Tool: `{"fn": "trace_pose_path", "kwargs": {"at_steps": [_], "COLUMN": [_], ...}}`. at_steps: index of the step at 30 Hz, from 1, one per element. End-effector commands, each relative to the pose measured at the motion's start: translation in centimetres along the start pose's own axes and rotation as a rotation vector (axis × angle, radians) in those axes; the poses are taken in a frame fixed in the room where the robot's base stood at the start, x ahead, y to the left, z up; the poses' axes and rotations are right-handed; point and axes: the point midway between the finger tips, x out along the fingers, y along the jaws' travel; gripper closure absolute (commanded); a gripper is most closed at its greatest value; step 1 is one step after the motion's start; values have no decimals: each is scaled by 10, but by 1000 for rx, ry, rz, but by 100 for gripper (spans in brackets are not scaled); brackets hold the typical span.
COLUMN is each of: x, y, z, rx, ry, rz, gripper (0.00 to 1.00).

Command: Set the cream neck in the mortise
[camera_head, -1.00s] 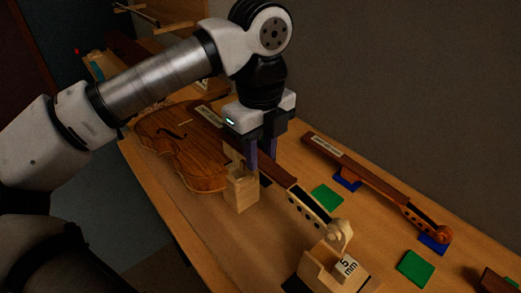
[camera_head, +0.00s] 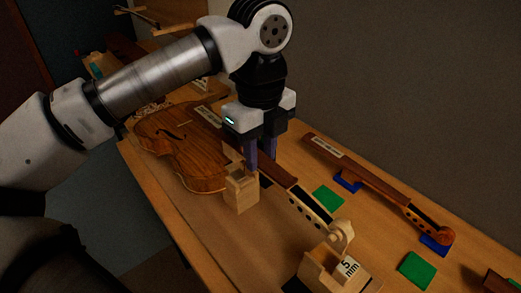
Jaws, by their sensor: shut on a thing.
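The cream neck (camera_head: 311,206) has a dark fingerboard, a cream pegbox and a cream scroll. It points toward the lower right. My gripper (camera_head: 261,166) points down and is shut on the neck near its upper-left end. The brown violin body (camera_head: 187,150) lies to the left of my gripper. The mortise is hidden behind the gripper and a pale wooden block (camera_head: 240,192), so I cannot tell whether the neck's heel is in it.
A second, reddish-brown neck (camera_head: 375,184) rests on blue supports at the right. Green pads (camera_head: 417,270) lie on the bench. Bare bench (camera_head: 225,235) shows in front of the block.

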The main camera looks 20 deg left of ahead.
Motion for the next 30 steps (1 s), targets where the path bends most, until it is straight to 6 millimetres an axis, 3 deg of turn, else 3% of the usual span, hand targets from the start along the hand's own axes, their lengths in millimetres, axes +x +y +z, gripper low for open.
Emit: {"fn": "trace_pose_path", "kwargs": {"at_steps": [11,30], "x": [2,21], "y": [0,0], "z": [0,0], "rx": [0,0], "ry": [0,0], "rz": [0,0], "gripper": [100,100]}}
